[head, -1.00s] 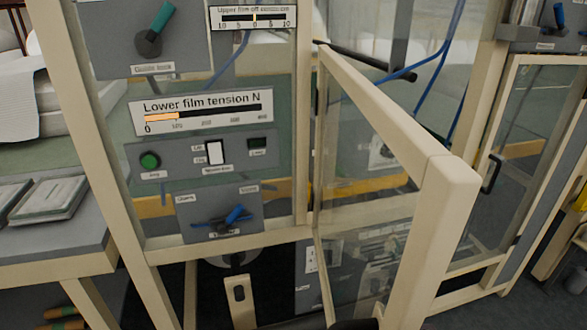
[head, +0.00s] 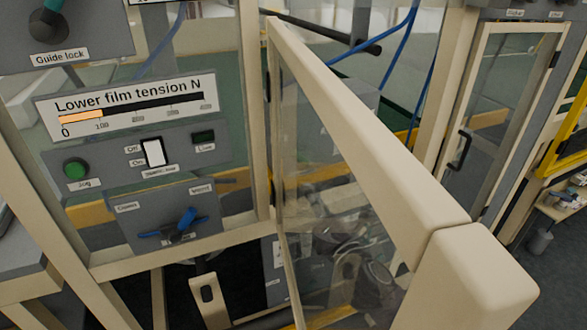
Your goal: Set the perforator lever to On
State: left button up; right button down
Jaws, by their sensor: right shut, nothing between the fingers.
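A white upright switch lever (head: 153,152) sits on a grey panel (head: 112,160), with small Off and On labels at its left. The label below it is too blurred to read surely, and I cannot tell which way it is set. My right gripper (head: 203,266) shows low in the head view, below the panels, with a pale slotted finger link and dark tips. It is shut and empty, apart from the switch lever. Its arm is mostly hidden. My left gripper is not in view.
A green button (head: 76,168) and a dark lamp (head: 204,137) flank the switch. A blue lever (head: 184,222) is below, a Guide lock knob (head: 48,22) above. An open framed glass door (head: 375,140) juts towards me at the right.

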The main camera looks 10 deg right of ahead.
jog(key=w+a+p, duration=0.1)
jog(key=w, duration=0.9)
jog(key=shift+a+p, duration=0.25)
jog(key=shift+p, duration=0.15)
jog(key=shift+r, duration=0.1)
jog(key=shift+w, duration=0.1)
